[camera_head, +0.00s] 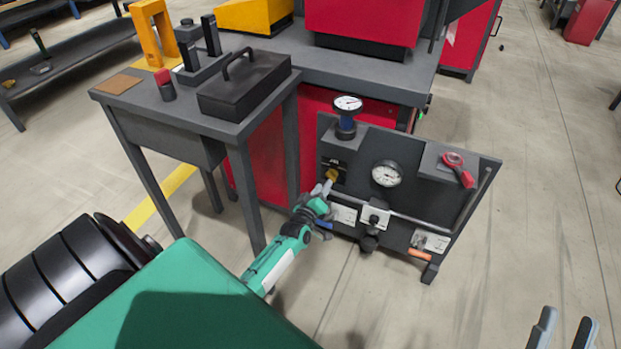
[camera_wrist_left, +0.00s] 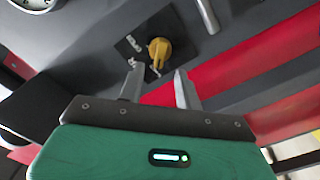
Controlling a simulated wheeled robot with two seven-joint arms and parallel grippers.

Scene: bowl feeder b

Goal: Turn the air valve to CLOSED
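The air valve is a yellow knob (camera_head: 332,174) on a dark plate at the left of the grey panel. It also shows in the left wrist view (camera_wrist_left: 159,50), with small white lettering beside it that I cannot read for certain. My left gripper (camera_head: 326,187) is at the panel, right in front of the valve. In the left wrist view its two fingers (camera_wrist_left: 157,70) are spread, with the knob just beyond and between the tips; no contact shows. My right gripper (camera_head: 565,326) is at the bottom right, fingers apart and empty, far from the panel.
The grey panel (camera_head: 405,165) carries a gauge (camera_head: 387,174), a blue regulator with a dial (camera_head: 347,115), a red-handled item (camera_head: 459,170) and a pipe. A grey table (camera_head: 135,105) with a black lidded box (camera_head: 245,82) stands left. Floor to the right is clear.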

